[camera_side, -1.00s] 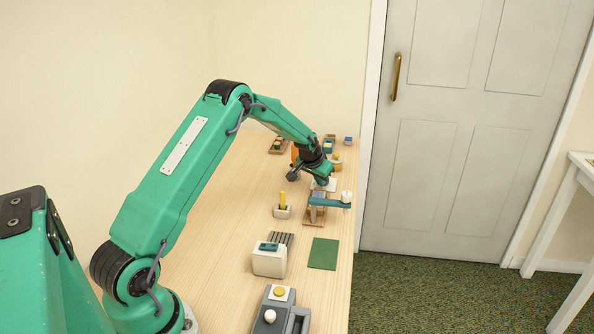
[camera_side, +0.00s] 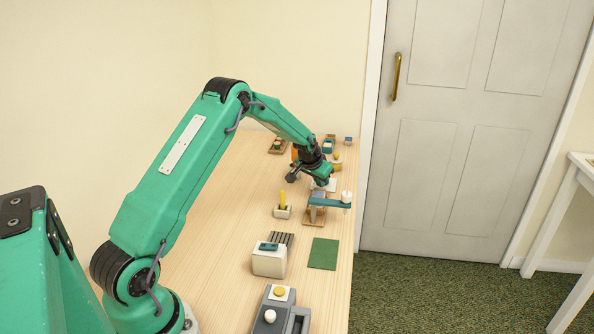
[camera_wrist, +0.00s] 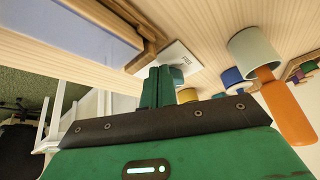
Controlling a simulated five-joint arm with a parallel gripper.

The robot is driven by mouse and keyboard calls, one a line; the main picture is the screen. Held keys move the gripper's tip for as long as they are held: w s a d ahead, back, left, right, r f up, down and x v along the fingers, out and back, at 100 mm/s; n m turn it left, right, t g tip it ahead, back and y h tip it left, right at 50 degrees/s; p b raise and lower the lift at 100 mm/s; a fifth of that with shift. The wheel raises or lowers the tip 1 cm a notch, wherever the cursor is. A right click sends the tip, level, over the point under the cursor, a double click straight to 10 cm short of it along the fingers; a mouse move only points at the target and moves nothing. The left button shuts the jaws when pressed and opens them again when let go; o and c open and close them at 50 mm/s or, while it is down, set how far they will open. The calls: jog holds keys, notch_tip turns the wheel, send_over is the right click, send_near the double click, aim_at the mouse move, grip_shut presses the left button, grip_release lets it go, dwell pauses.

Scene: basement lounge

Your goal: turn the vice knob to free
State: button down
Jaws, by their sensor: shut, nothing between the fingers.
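My gripper (camera_side: 323,181) is shut and empty, above the far part of the wooden table. Its green fingers (camera_wrist: 160,75) are together in the wrist view, in front of a white card (camera_wrist: 165,63) with small dark marks. A teal arm (camera_side: 325,202) with a white knob (camera_side: 346,196) stands on a wooden base just in front of my gripper. I cannot tell which of these is the vice knob.
A yellow peg in a holder (camera_side: 282,203), a white box with a teal top (camera_side: 269,262) and a green mat (camera_side: 323,254) lie nearer. An orange handle (camera_wrist: 288,112) on a pale cylinder (camera_wrist: 251,50) is right in the wrist view. The table's left side is clear.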

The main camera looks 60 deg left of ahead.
jog(key=shift+r, duration=0.1)
jog(key=shift+r, duration=2.9)
jog(key=a, duration=0.1)
jog(key=a+r, duration=0.1)
jog(key=a, duration=0.1)
jog(key=shift+s, duration=0.2)
jog(key=shift+f, duration=0.15)
jog(key=shift+d+f, duration=0.1)
jog(key=shift+f, duration=3.25)
jog(key=shift+w, duration=0.25)
jog(key=shift+d, duration=0.7)
